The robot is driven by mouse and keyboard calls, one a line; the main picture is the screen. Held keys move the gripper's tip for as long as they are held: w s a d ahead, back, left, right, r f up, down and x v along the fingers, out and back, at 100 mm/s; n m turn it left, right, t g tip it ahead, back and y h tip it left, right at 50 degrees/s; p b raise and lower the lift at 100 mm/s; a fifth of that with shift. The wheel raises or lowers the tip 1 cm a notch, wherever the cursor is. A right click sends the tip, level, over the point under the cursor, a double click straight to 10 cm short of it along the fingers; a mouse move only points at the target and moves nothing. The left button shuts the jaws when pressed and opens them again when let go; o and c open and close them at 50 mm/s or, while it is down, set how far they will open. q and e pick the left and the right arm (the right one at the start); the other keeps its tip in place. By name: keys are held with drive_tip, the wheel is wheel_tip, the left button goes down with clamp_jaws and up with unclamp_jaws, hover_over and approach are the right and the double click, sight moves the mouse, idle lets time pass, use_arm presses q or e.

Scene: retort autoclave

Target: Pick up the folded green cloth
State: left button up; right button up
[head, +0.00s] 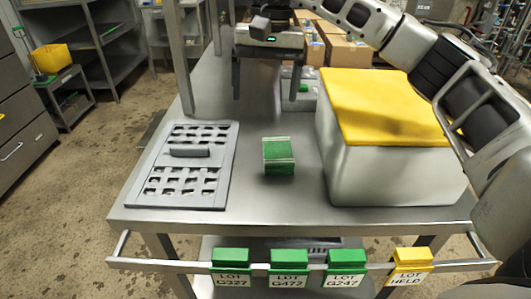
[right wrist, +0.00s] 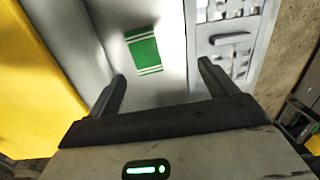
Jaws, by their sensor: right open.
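The folded green cloth (head: 279,155) with white stripes lies on the steel table, between the grey slotted tray and the white box. It also shows in the right wrist view (right wrist: 144,50), ahead of the fingers and apart from them. My right gripper (head: 268,85) is open and empty, above the table and farther back than the cloth. Its two fingers show in the right wrist view (right wrist: 161,76), with nothing between them. My left gripper is not in view.
A white box with a yellow cover (head: 385,110) stands right of the cloth. A grey slotted tray (head: 186,197) lies to the left. Green and yellow lot tags (head: 289,258) hang on the front rail. The table around the cloth is clear.

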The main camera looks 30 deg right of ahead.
drive_tip(key=d, duration=0.2)
drive_tip(key=h, duration=0.1)
hover_over(278, 149)
drive_tip(key=f, duration=0.9)
drive_tip(key=shift+w+a+f, duration=0.15)
drive_tip(key=shift+a+f, duration=0.05)
drive_tip(key=shift+f, duration=0.05)
drive_tip(key=shift+d+f, duration=0.2)
drive_tip(key=shift+f, duration=2.45)
drive_tip(key=c, duration=1.1)
